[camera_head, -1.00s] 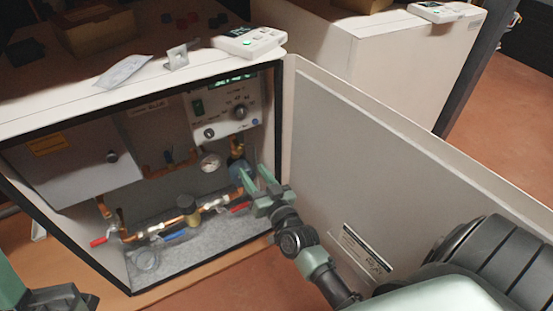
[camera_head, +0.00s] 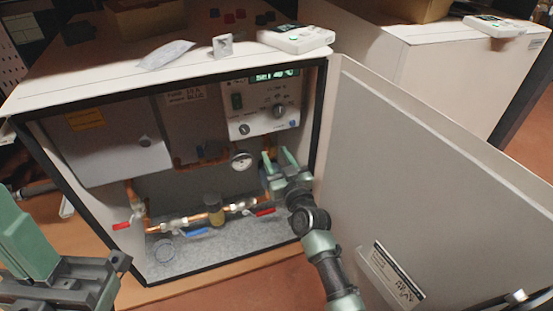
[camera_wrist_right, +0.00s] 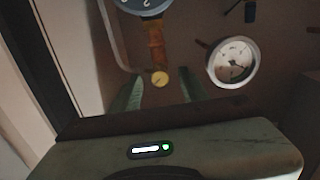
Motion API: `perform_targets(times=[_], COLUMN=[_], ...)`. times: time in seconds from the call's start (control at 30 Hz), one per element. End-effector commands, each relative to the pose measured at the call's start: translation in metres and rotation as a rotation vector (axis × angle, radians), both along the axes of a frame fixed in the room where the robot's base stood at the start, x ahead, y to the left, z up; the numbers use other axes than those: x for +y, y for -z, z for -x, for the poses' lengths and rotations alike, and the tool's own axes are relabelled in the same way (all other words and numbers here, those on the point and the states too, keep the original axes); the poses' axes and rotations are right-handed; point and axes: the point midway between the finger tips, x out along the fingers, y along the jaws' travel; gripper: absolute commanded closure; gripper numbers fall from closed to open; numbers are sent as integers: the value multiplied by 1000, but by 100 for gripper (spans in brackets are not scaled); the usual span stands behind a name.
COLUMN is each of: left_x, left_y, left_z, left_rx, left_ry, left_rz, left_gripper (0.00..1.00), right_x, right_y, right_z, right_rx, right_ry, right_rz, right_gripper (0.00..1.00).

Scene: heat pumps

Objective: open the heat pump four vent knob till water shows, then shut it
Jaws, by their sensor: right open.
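The open heat pump cabinet (camera_head: 322,120) shows its piping, gauge and control panel. A small round brass-yellow piece (camera_wrist_right: 160,78), perhaps the vent knob, sits at the end of a copper fitting in the right wrist view. My right gripper (camera_head: 278,158) is open inside the cabinet, right of the gauge (camera_head: 241,160). In the wrist view its fingers (camera_wrist_right: 159,92) stand either side of the brass piece, with dark gaps showing; contact cannot be told. The gripper hides that spot in the head view. No water is visible. My left gripper (camera_head: 75,280) is at the lower left, fingers unclear.
The cabinet door (camera_head: 420,170) stands open close to my right arm. Red (camera_head: 122,226) and blue (camera_head: 190,233) valve handles sit on the lower pipes. A control panel (camera_head: 262,105) is above my right gripper. A white device (camera_head: 297,38) lies on top.

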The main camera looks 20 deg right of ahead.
Motion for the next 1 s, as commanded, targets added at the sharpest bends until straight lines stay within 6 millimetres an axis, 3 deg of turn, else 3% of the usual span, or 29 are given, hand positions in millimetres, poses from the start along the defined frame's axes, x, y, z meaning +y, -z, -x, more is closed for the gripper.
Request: perform_targets(times=[0.13,0.27,0.3,0.67,0.93,1.0], left_x=[0,0,0,0,2,2], left_y=[0,0,0,-5,6,0], left_z=[0,0,0,2,4,5], left_rx=[0,0,0,-3,65,60], left_ry=[0,0,0,1,3,3], left_rz=[0,0,0,2,3,4], left_gripper=[100,100,100,100,100,100], right_x=[0,0,0,0,0,0], right_y=[0,0,0,-1,-3,-3], right_z=[0,0,0,1,1,1], right_rx=[0,0,0,2,9,11], right_ry=[0,0,0,1,-1,0], right_rz=[0,0,0,-40,-204,-263], right_gripper=[59,95,100,100,100,100])
